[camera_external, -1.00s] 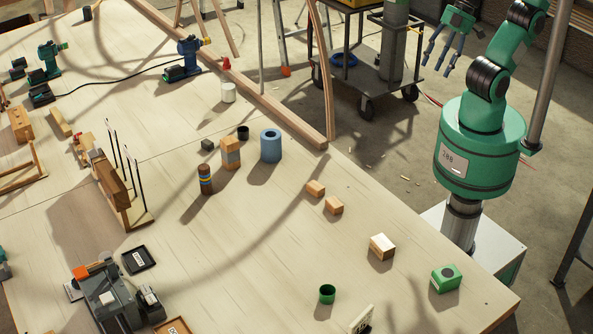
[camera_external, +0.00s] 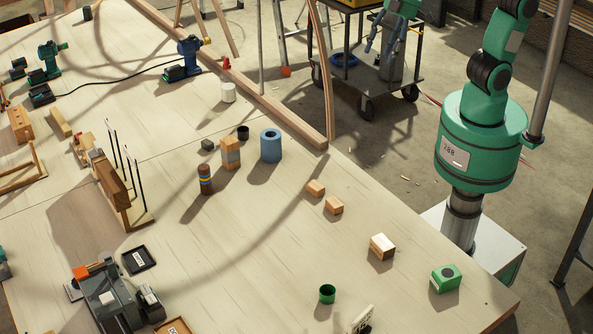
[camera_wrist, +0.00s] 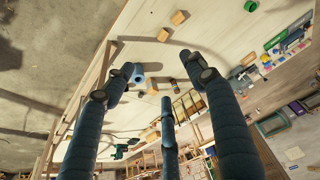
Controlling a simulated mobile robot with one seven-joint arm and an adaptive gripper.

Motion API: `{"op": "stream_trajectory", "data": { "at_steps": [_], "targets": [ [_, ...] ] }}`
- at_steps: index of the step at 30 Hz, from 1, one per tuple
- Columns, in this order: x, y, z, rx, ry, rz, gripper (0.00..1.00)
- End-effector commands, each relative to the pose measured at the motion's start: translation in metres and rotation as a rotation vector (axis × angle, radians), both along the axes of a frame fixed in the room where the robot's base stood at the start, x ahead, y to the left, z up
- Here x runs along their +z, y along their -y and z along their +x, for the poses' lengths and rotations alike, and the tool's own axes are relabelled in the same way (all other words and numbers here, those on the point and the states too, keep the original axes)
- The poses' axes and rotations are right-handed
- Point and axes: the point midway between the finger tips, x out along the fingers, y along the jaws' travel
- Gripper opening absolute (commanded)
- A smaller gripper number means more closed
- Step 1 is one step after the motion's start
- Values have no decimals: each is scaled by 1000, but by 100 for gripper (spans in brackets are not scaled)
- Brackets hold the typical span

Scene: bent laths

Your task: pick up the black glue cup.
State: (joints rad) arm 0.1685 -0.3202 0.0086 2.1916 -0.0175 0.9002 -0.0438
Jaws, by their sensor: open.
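The black glue cup (camera_external: 243,132) looks like the small dark cup standing upright on the table, behind the orange-and-grey block and left of the blue roll. I cannot make it out in the wrist view. My gripper (camera_external: 381,44) is open and empty, high up at the top of the external view, to the right of the cup and well away from it. In the wrist view its blue fingers (camera_wrist: 163,76) are spread apart with nothing between them.
Close around the cup are the blue roll (camera_external: 271,146), the orange-and-grey block (camera_external: 230,154) and a small dark block (camera_external: 207,145). A white cup (camera_external: 228,92) stands behind. A long wooden beam (camera_external: 262,104) runs along the table edge. A brown bottle (camera_external: 205,179) stands in front.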

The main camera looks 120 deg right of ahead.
Motion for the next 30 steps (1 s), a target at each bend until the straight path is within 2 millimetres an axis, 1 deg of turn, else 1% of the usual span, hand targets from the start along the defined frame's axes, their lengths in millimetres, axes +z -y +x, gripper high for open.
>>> {"op": "stream_trajectory", "data": {
  "at_steps": [1,3,8,14,18,23,30],
  "targets": [
    [1,8,11,-9,-12,1,56],
    [1,19,26,-20,-24,0,56],
    [-3,45,59,-45,-51,-1,56],
    [-12,80,98,-74,-84,0,56],
    [-23,107,124,-95,-109,2,56],
    [-38,139,151,-120,-136,6,56],
    [-69,191,186,-155,-176,13,56]
  ]
}}
